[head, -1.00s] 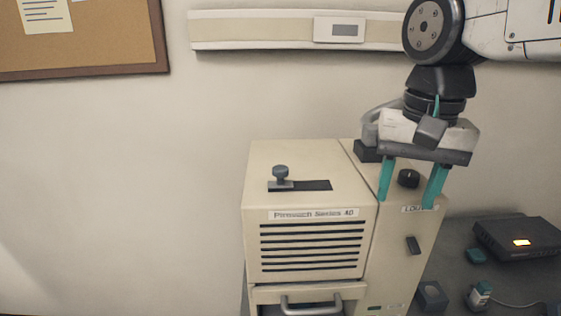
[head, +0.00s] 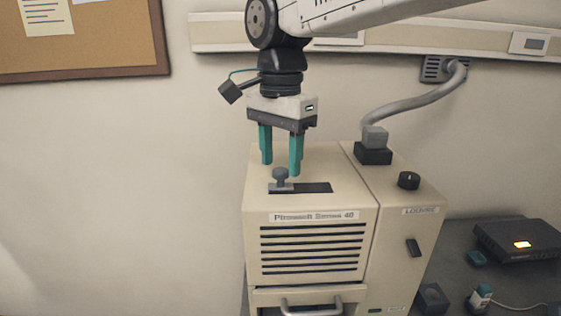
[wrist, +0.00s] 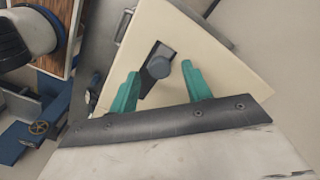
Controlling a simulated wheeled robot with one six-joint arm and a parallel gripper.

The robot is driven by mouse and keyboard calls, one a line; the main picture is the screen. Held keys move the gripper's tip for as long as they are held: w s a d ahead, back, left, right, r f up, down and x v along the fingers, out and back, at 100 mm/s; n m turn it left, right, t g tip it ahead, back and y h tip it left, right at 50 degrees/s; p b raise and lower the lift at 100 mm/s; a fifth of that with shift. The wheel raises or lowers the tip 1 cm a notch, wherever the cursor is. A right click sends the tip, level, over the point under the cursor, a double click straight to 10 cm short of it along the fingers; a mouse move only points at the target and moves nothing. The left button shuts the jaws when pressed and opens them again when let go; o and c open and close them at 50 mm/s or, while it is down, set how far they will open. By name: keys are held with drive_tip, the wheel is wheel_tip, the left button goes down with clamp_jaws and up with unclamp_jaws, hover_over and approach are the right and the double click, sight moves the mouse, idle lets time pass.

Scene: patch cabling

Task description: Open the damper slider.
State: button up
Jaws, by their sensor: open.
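The damper slider (head: 281,176) is a grey-blue knob on a short plate, at the left end of a dark slot (head: 315,187) in the top of the cream cabinet (head: 262,160). My gripper (head: 281,168) has two teal fingers, open and empty, above the cabinet top close to the knob. I cannot tell the exact height of the fingertips over the knob.
A dark dial (head: 409,180) and a plug (head: 374,142) with a thick grey cable (head: 415,103) stand on the cabinet's right section.

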sight(317, 188)
drive_tip(key=shift+f, duration=0.75)
clamp_jaws()
drive_tip(key=d, duration=0.6)
drive_tip(key=shift+d, duration=0.4)
unclamp_jaws()
drive_tip(key=shift+a, duration=0.1)
wheel_tip(317, 188, up, 8)
